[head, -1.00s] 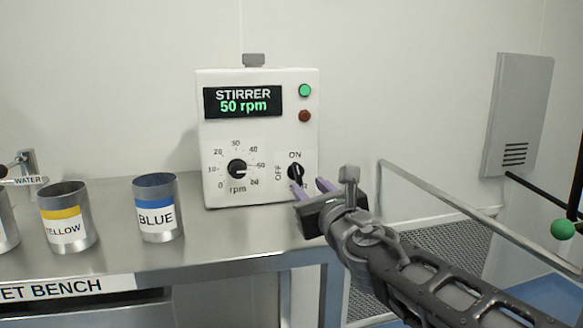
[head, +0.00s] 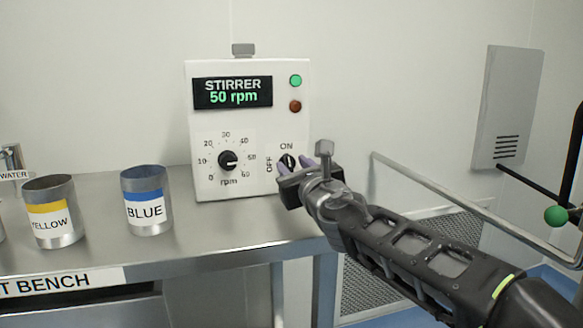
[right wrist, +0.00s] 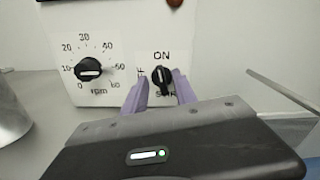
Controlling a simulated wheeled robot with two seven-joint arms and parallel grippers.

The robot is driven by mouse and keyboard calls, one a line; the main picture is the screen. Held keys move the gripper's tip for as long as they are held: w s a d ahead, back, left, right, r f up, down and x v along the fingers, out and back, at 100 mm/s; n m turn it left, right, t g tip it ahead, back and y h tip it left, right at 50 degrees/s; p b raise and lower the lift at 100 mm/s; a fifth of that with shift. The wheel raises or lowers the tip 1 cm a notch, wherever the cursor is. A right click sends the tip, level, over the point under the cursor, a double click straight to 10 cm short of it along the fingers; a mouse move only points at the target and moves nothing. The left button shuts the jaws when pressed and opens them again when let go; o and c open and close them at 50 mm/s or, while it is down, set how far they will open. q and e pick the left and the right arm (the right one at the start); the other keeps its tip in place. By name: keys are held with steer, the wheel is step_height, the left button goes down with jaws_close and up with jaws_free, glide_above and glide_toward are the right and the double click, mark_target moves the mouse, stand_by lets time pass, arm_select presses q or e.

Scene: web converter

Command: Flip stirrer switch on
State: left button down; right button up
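The stirrer box (head: 240,115) stands on the bench; its display reads 50 rpm. Its black rotary switch (head: 289,161), marked OFF at left and ON above, is partly hidden by my gripper in the head view. In the right wrist view the switch (right wrist: 162,79) shows with its white mark roughly upright, towards ON. My right gripper (head: 294,166) has its purple fingers on either side of the switch, apart from each other. Contact with the switch is hard to tell. My left gripper is not in view.
The green lamp (head: 295,81) looks lit; the red lamp (head: 295,106) looks dark. The speed knob (head: 228,160) is left of the switch. Blue (head: 147,218) and yellow (head: 53,220) labelled cups stand left on the bench (head: 200,228). A metal rail (head: 440,195) runs at right.

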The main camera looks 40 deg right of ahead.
steer(key=shift+x, duration=0.95)
steer(key=shift+c, duration=0.4)
jaws_close()
